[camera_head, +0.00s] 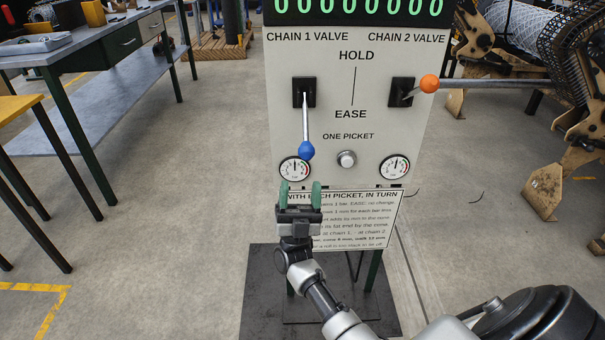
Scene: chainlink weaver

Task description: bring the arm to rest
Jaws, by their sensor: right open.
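My right gripper (301,188) is open and empty, with its two green fingers pointing up. It appears in front of the panel (352,75), over the upper left of the instruction plate (365,215) and just below the left gauge (295,169). The chain 1 valve lever (306,122) hangs down with its blue knob (306,151) above the fingers, apart from them in the picture. The chain 2 valve lever's orange knob (429,84) sits to the right of its black slot and slightly higher. My left gripper is not in view.
A round button (346,159) and a right gauge (394,168) are on the panel. A workbench (95,50) stands at left, and a machine with wooden frames (555,175) and a metal bar at right. Open floor (170,190) lies left of the panel.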

